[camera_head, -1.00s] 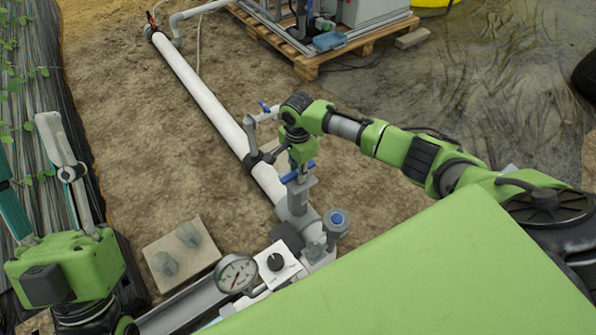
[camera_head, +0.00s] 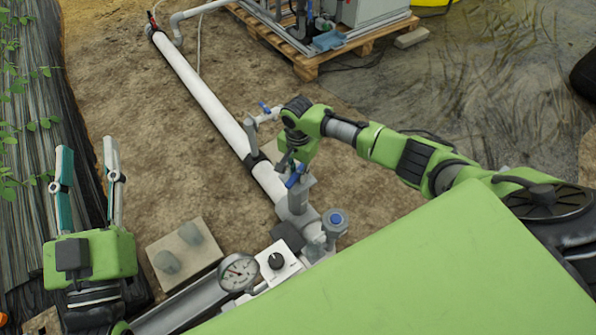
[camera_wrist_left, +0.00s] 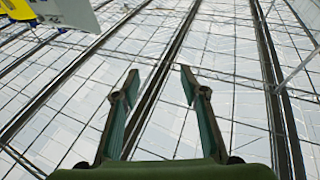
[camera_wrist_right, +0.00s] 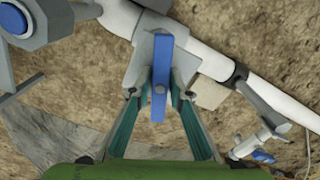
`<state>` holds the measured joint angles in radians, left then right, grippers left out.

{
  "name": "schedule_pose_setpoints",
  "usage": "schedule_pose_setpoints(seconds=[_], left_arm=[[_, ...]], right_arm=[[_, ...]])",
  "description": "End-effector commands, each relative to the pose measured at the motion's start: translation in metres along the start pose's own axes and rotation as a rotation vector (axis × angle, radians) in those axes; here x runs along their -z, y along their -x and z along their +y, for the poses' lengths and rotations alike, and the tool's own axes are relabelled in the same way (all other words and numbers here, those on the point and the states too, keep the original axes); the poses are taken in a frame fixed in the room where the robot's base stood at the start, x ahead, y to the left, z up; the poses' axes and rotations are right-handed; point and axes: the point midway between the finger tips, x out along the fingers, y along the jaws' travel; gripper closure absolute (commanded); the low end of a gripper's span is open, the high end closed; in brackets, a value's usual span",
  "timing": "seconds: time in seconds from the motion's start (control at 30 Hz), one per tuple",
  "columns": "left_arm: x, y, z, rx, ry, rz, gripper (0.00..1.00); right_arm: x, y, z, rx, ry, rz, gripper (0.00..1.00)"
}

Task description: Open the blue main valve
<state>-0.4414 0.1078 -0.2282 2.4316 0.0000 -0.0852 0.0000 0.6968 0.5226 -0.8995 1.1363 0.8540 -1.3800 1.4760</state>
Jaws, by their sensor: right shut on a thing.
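The blue main valve has a blue bar handle (camera_head: 296,176) on a grey body (camera_head: 297,198) in the white pipe line. In the right wrist view the blue handle (camera_wrist_right: 160,65) lies at a slant across the pipe's line. My right gripper (camera_wrist_right: 160,93) is shut on this handle, one finger on each side. In the head view the right gripper (camera_head: 297,165) is above the valve, its fingertips partly hidden. My left gripper (camera_head: 90,150) is open and empty at the left, fingers pointing up. The left wrist view shows its parted fingers (camera_wrist_left: 160,83) against the glazed roof.
The white pipe (camera_head: 205,95) runs to the back left. A small side tap (camera_head: 264,111) with a blue lever stands by my right arm. A pressure gauge (camera_head: 238,272) and a round blue-topped fitting (camera_head: 336,219) are near the front. A pallet (camera_head: 310,64) carries equipment behind.

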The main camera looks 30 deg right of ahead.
Motion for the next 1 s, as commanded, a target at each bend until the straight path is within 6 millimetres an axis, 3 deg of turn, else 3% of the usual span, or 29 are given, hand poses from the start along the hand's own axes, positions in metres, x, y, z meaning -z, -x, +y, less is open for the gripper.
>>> schedule_pose_setpoints(seconds=[0.47,1.0], left_arm=[[-0.054,0.011,-0.007,0.014,-0.007,-0.268,0.60],[-0.110,0.043,-0.016,0.032,-0.012,-0.565,0.60]], right_arm=[[-0.002,-0.002,0.003,-0.007,0.252,-0.004,1.00],[-0.003,-0.003,0.003,-0.006,0.653,-0.006,1.00]])
